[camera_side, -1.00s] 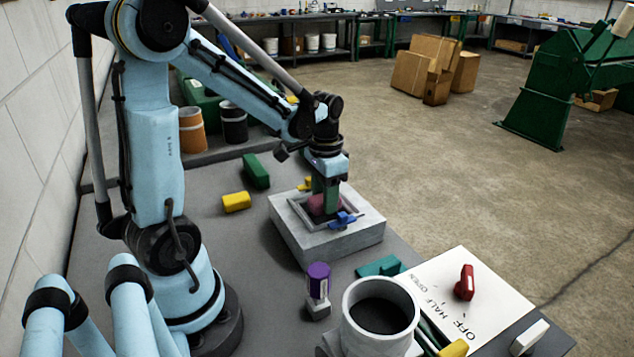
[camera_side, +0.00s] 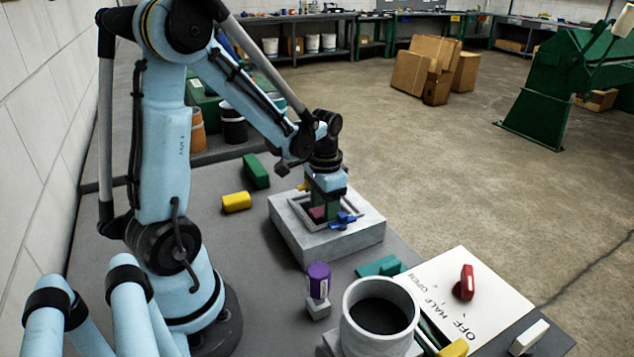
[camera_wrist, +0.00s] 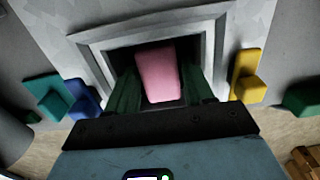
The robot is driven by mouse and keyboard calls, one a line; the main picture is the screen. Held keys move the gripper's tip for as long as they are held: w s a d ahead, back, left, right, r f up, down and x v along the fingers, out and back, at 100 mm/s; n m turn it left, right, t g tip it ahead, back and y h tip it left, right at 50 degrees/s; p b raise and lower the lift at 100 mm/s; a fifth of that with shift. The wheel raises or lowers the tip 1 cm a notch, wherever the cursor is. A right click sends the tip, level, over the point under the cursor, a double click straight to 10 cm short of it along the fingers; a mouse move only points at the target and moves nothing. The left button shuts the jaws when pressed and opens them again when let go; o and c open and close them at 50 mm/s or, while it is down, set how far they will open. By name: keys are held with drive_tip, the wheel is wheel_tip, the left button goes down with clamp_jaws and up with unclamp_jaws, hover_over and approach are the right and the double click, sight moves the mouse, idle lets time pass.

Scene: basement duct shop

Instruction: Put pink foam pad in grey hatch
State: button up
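The pink foam pad (camera_side: 317,212) is between the green fingers of my gripper (camera_side: 325,208), inside the raised frame of the grey hatch (camera_side: 290,222). In the wrist view the pad (camera_wrist: 157,72) stands between the two fingers, which lie close along its sides, and my gripper (camera_wrist: 160,88) looks shut on it. The hatch frame (camera_wrist: 107,47) surrounds a dark opening behind the pad. The pad's lower end and any contact with the hatch floor are hidden.
A blue clip (camera_side: 346,219) sits at the hatch's near right edge, and a yellow one (camera_wrist: 247,78) on the opposite side. A green block (camera_side: 256,171), a yellow block (camera_side: 236,202), a purple-topped piece (camera_side: 318,281) and a grey cup (camera_side: 380,312) stand around it.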

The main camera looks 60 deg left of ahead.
drive_tip(key=shift+r, duration=0.15)
wheel_tip(320, 180, up, 12)
drive_tip(key=s+d+f+t, duration=0.1)
drive_tip(key=s+d+t, duration=0.1)
drive_tip(key=d+t, duration=0.5)
drive_tip(key=d, duration=0.6)
drive_tip(key=shift+f, duration=0.2)
